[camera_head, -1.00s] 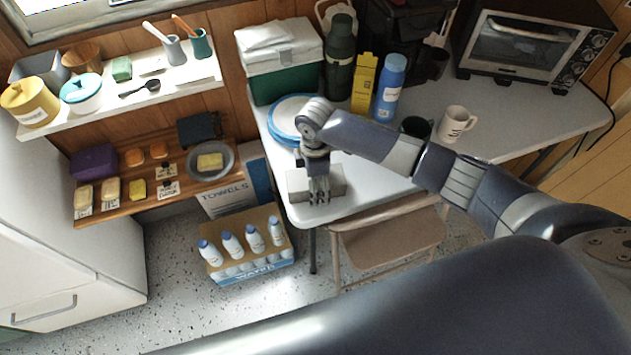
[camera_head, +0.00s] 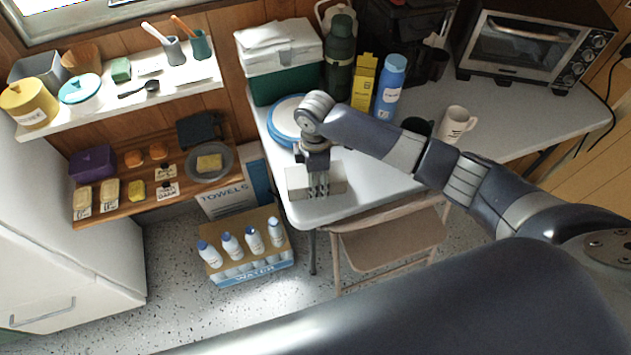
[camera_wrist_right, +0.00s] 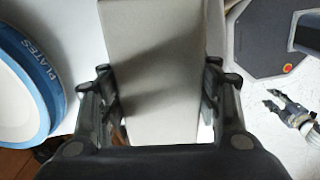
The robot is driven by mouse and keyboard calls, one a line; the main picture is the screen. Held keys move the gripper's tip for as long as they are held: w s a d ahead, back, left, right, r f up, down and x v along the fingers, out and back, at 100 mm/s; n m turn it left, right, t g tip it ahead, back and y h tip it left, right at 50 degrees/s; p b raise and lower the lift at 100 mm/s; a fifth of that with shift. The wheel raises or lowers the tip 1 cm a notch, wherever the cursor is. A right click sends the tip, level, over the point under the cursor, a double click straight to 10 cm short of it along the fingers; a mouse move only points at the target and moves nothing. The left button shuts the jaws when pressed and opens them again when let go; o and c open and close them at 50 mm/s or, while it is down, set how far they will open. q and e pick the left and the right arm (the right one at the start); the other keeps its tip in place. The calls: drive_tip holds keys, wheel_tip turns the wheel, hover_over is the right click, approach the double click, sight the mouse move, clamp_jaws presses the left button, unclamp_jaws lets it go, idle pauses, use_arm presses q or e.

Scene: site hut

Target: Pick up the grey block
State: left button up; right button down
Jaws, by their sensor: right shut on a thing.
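The grey block (camera_head: 297,181) is at the front left corner of the white table (camera_head: 375,186), directly below my right gripper. My right gripper (camera_head: 318,190) points down with its fingers around the block. In the right wrist view the grey block (camera_wrist_right: 152,60) lies between the two fingers of the right gripper (camera_wrist_right: 160,108), which are shut on it. I cannot tell whether the block touches the table.
Blue-rimmed plates (camera_head: 283,122) lie just behind the block. A green cooler (camera_head: 275,84), flask (camera_head: 340,62), yellow carton (camera_head: 363,84) and blue bottle (camera_head: 389,90) stand at the back. A mug (camera_head: 455,124) stands to the right. A folding chair (camera_head: 392,244) is in front.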

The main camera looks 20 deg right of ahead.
drive_tip(key=shift+w+r, duration=0.1)
drive_tip(key=shift+r, duration=0.6)
drive_tip(key=shift+s+a+r, duration=0.1)
drive_tip(key=shift+s+r, duration=0.15)
drive_tip(key=shift+r, duration=0.05)
drive_tip(key=s+a+r+b, duration=0.1)
drive_tip(key=s+a, duration=0.1)
drive_tip(key=s, duration=1.3)
drive_tip(key=shift+s+a+r, duration=0.2)
drive_tip(key=shift+a, duration=0.2)
